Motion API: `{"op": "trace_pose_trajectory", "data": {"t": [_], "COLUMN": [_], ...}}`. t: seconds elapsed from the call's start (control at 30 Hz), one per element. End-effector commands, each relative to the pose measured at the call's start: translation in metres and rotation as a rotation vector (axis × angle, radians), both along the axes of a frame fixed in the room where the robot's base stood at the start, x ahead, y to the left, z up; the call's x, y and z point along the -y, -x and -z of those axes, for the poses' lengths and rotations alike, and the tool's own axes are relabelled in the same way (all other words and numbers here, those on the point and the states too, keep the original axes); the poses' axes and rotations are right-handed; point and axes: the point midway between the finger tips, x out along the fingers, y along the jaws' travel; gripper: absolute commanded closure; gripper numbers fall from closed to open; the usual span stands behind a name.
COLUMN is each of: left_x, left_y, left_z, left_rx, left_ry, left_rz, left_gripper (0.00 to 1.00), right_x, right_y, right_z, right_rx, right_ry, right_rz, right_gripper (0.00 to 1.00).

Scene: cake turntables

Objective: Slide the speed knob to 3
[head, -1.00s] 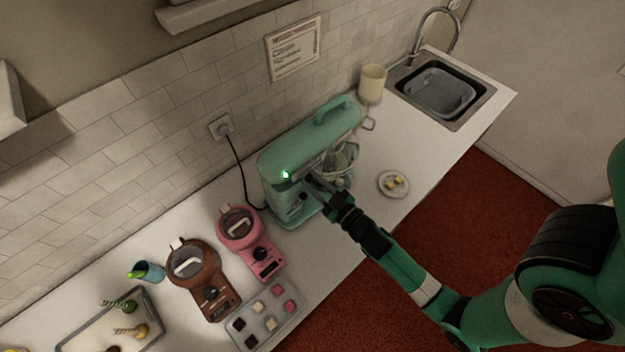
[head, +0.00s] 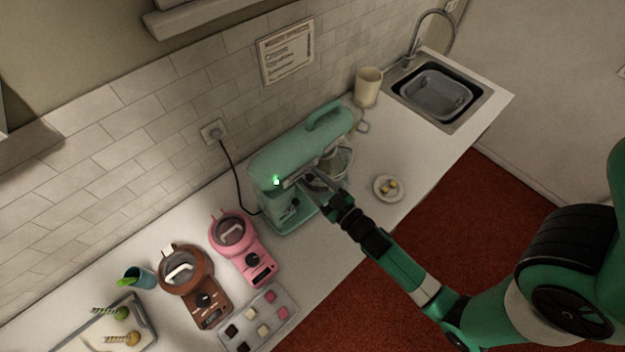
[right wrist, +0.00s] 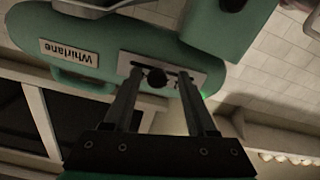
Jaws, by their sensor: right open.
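The green stand mixer (head: 300,145) stands on the counter, with a lit green light on its head. In the right wrist view the mixer (right wrist: 140,30) appears upside down, with a "Whirlane" label and a pale slotted plate (right wrist: 185,70). The black speed knob (right wrist: 157,77) sits in the plate's slot. My right gripper (right wrist: 160,80) is open, with its fingers on either side of the knob. I cannot tell whether either finger touches it. In the head view my right gripper (head: 312,184) is at the mixer's side and hides the knob. The scale marks are unreadable.
A pink device (head: 240,245) and a brown device (head: 195,285) stand left of the mixer, near a tray of small squares (head: 285,297). A small plate (head: 388,188), a cream canister (head: 368,87) and the sink (head: 436,95) lie to the right.

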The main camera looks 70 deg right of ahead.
Motion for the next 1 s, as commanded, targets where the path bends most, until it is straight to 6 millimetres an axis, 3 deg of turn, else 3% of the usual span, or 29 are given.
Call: {"op": "trace_pose_trajectory", "data": {"t": [0.27,0.7,1.0], "left_x": [0.0,0.0,0.0], "left_y": [0.0,0.0,0.0], "left_z": [0.001,0.011,0.011], "left_rx": [0.0,0.0,0.0], "left_ry": [0.0,0.0,0.0], "left_rz": [0.0,0.0,0.0], "left_gripper": [1.0,1.0,1.0], "right_x": [-0.002,-0.04,-0.048], "right_y": [0.006,0.09,0.106], "right_z": [0.001,0.002,0.0], "right_rx": [-0.001,-0.004,0.0], "right_ry": [0.0,-0.002,-0.001], "right_rz": [0.0,0.002,0.0], "right_gripper": [0.43,0.43,0.43]}}
